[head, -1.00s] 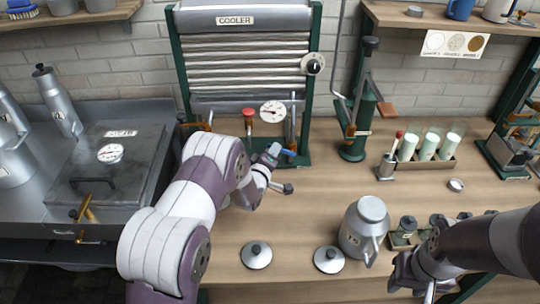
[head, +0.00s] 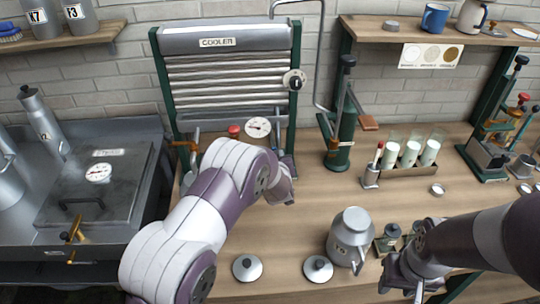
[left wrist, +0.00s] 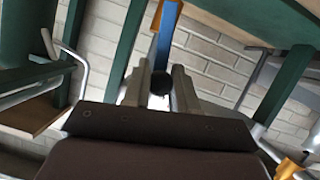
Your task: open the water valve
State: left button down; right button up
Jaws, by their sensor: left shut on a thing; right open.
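In the left wrist view, the blue valve lever (left wrist: 164,48) runs up from between my left gripper's fingers (left wrist: 160,88) to an orange-brass fitting (left wrist: 169,12). The fingers are shut on the lever, and a dark round end shows between them. In the head view my left arm hides this gripper and the lever, in front of the lower part of the cooler (head: 230,75). My right gripper (head: 413,287) is open and empty at the front right, by the metal jug.
A metal jug (head: 350,238) and two lids (head: 247,268) stand at the front. A green-bodied press (head: 342,140) and a rack of milk vials (head: 410,152) stand behind on the right. A grey vat (head: 95,185) is at left.

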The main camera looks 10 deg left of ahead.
pick_arm(q)
jog(key=shift+w+d+r+m+y+p, duration=0.15)
jog(key=shift+w+d+m+y+p, duration=0.1)
jog(key=shift+d+m+y+p, duration=0.4)
jog(key=c, duration=0.9)
grip_release()
jog(key=shift+d, duration=0.1)
jog(key=shift+c, duration=0.2)
jog(key=b+v, duration=0.1)
jog(key=v, duration=1.1)
jog(key=shift+s+r+b, duration=0.25)
jog(key=shift+r+b, duration=0.05)
jog(key=shift+b, duration=0.1)
